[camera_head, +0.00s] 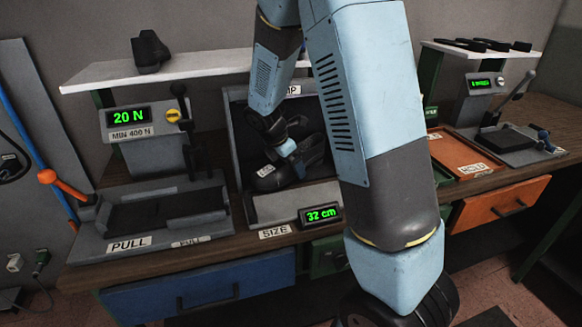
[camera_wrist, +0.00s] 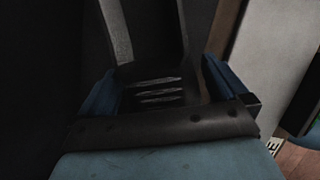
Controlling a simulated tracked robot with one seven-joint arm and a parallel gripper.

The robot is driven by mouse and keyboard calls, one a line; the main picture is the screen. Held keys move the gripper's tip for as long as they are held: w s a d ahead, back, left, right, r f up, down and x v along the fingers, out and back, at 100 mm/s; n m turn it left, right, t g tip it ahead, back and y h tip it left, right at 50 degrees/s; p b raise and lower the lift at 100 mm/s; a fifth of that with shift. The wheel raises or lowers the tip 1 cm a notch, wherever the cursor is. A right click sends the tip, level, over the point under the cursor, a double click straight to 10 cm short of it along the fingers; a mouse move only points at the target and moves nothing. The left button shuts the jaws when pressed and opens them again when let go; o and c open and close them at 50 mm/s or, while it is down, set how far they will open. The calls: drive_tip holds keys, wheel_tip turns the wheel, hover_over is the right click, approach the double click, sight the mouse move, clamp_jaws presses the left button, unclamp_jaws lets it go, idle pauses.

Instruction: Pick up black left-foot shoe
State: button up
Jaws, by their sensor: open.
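A black shoe (camera_head: 268,183) sits in the grey size-measuring bay, with a small white label near it. Whether it is a left-foot shoe is not clear. My gripper (camera_head: 287,149) is down in the bay, over the shoe, and hides part of it. In the wrist view my gripper (camera_wrist: 160,85) has its blue fingers apart, at either side of a dark shape with pale stripes like laces, which appears to be the shoe (camera_wrist: 158,98). Contact between the fingers and the shoe cannot be made out.
The bay's display (camera_head: 321,214) reads 32 cm. A pull tester (camera_head: 150,205) showing 20 N stands to the left. A dark shoe-like object (camera_head: 149,52) rests on the white shelf (camera_head: 200,66). An orange tray (camera_head: 462,155) lies to the right.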

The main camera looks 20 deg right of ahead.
drive_tip(key=shift+c, duration=0.3)
drive_tip(key=c, duration=1.2)
drive_tip(key=shift+o, duration=0.2)
wheel_tip(320, 180, up, 10)
drive_tip(key=shift+r, duration=0.1)
